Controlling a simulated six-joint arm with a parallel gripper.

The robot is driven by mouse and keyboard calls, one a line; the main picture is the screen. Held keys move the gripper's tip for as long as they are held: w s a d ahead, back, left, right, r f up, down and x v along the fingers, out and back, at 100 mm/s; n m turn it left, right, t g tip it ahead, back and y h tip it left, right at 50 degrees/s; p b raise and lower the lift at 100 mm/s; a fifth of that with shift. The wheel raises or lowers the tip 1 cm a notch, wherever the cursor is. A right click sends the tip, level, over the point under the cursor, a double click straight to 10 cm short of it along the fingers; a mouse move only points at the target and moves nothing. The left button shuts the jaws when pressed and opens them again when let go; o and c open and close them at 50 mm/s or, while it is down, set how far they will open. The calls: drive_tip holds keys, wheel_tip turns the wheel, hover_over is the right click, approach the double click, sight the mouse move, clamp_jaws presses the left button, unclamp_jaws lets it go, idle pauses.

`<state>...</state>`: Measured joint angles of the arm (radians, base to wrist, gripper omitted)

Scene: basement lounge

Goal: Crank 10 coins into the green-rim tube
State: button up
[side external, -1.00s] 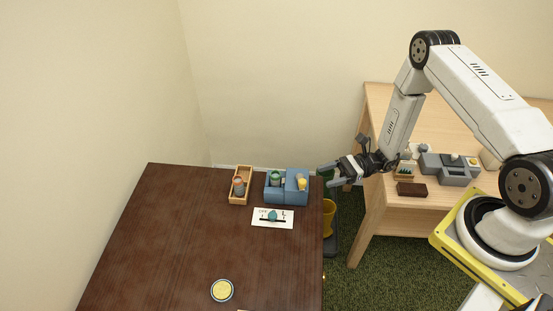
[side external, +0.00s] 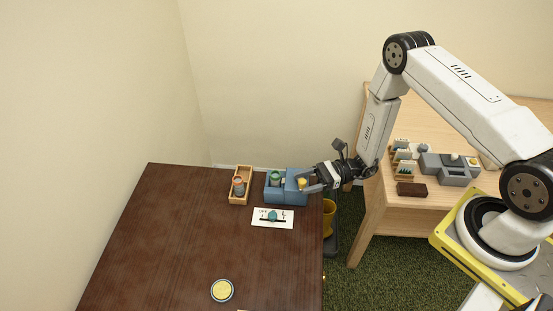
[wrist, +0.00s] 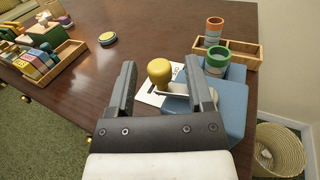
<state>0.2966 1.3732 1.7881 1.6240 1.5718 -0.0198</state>
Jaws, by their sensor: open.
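The blue coin machine (side external: 272,198) stands at the right edge of the dark table; its body also shows in the wrist view (wrist: 234,110). Its yellow crank knob (wrist: 159,72) sits between my gripper's fingers in the wrist view, with no contact that I can make out. The green-rim tube (wrist: 217,59) stands upright on the machine. An orange-rim tube (wrist: 214,28) stands in a wooden tray (wrist: 240,56) beside it. My gripper (side external: 304,182) is open around the knob from the right side. Coins in the tube are too small to see.
A white card with a slider (side external: 273,217) lies in front of the machine. A round yellow disc (side external: 222,290) lies nearer on the table. A wooden desk (side external: 375,218) with grey blocks is at right. The middle of the dark table is clear.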

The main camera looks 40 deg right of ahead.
drive_tip(key=shift+w+a, duration=0.2)
drive_tip(key=shift+a, duration=0.3)
clamp_jaws()
drive_tip(key=shift+d+g, duration=0.1)
drive_tip(key=shift+g, duration=0.2)
drive_tip(key=shift+s+d+n+g+h, duration=0.1)
drive_tip(key=shift+d+n+g+h, duration=0.55)
drive_tip(key=shift+n+g, duration=1.85)
drive_tip(key=shift+d+n+g+h, duration=0.65)
drive_tip(key=shift+n+g, duration=0.9)
drive_tip(key=shift+g, duration=1.75)
drive_tip(key=shift+s+d+n+g+h, duration=0.1)
drive_tip(key=shift+d+n+g+h, duration=0.5)
drive_tip(key=shift+n+g, duration=1.9)
drive_tip(key=shift+d+m+g, duration=0.25)
drive_tip(key=shift+m+g, duration=0.1)
drive_tip(key=shift+g, duration=0.15)
